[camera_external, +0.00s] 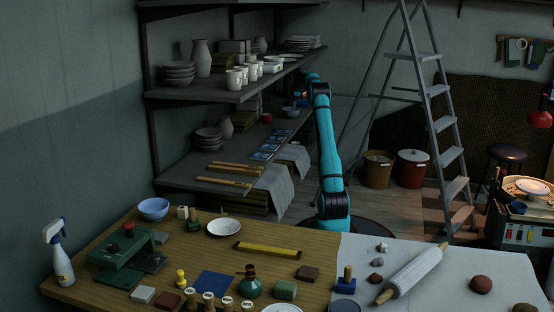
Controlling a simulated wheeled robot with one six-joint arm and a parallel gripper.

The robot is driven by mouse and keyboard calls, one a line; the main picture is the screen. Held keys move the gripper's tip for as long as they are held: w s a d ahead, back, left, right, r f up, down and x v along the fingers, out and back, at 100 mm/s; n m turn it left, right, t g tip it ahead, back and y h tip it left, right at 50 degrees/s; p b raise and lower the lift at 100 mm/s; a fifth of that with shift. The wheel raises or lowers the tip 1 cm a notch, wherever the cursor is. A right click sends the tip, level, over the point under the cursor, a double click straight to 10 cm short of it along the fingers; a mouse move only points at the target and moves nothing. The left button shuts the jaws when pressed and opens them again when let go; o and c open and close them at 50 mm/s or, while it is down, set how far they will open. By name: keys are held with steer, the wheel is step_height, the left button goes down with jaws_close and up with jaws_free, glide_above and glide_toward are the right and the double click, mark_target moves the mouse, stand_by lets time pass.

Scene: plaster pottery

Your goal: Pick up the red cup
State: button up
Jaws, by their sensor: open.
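Several white cups (246,73) stand in a row on the upper shelf. My teal arm rises behind the workbench, and its upper end bends left toward the shelves. My gripper (301,95) is at that end, small and dark, just beyond the right end of the upper shelf. It is open, and I see nothing held in it. What lies directly around its fingertips is too dark and small to tell.
Shelves hold bowls (178,73), vases (201,58) and a blue-grey bowl (288,110). A stepladder (440,90) stands right of my arm, with a red-brown lidded bucket (412,170) beside it. The workbench (205,262) in front is crowded with tools, bowls and a rolling pin (413,273).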

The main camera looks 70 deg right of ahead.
mark_target(266, 118)
steer(key=w+a+n+y, duration=0.1)
steer(key=w+a, duration=0.2)
steer(key=w, duration=0.1)
steer(key=w+a+f+n+y, duration=0.1)
steer(key=w+a, duration=0.2)
steer(key=w, duration=0.2)
steer(key=w+a+f+y, duration=0.1)
steer(key=w+a, duration=0.2)
steer(key=w, duration=0.2)
steer(key=shift+a+f+n+t+y, duration=0.25)
steer(key=shift+a+n+t+y, duration=0.05)
steer(key=shift+a+n+t, duration=0.1)
steer(key=shift+x, duration=3.25)
steer(key=shift+d, duration=0.1)
steer(key=shift+c, duration=0.5)
steer(key=c, duration=1)
